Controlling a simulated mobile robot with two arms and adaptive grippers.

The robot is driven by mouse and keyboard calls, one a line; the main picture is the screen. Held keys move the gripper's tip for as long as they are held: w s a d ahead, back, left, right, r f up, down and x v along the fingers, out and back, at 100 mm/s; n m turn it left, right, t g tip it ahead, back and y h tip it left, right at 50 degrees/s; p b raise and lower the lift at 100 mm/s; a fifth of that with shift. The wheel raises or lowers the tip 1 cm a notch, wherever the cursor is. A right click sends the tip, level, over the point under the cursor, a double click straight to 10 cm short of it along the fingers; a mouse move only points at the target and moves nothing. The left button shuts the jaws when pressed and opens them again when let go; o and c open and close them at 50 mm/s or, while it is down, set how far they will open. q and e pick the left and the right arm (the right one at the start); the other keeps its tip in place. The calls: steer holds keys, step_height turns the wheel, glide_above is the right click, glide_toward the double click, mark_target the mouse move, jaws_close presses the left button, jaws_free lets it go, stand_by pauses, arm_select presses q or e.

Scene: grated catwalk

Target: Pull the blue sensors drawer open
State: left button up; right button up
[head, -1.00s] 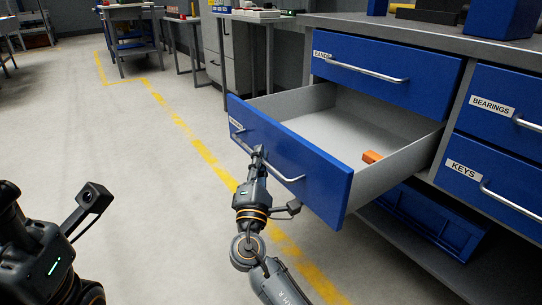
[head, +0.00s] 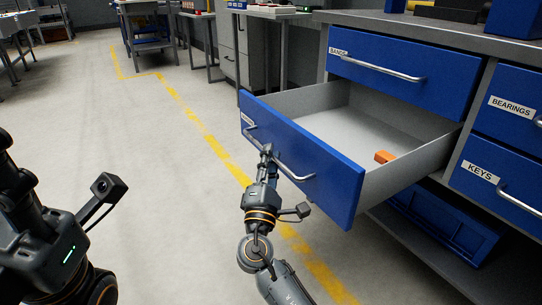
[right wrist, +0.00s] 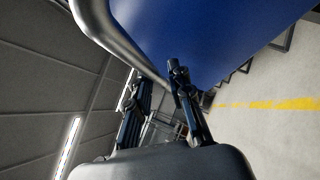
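The blue drawer (head: 310,152) stands far out of its cabinet, with its grey inside showing. The small label (head: 247,121) at its front's left end is too small to read surely. My right gripper (head: 267,151) is at the middle of the drawer's silver bar handle (head: 292,172). In the right wrist view the handle (right wrist: 122,50) runs between my right gripper's fingertips (right wrist: 157,72), which are closed around it. The blue front (right wrist: 205,35) fills the top there. My left arm is at the lower left of the head view; its fingertips are out of view.
An orange block (head: 384,157) lies in the drawer. A shut blue drawer (head: 400,72) is above, and shut drawers marked BEARINGS (head: 512,108) and KEYS (head: 500,190) are to the right. A blue crate (head: 440,222) sits below. The floor (head: 150,150) at left is clear.

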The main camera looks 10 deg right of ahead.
steer(key=v, duration=1.1)
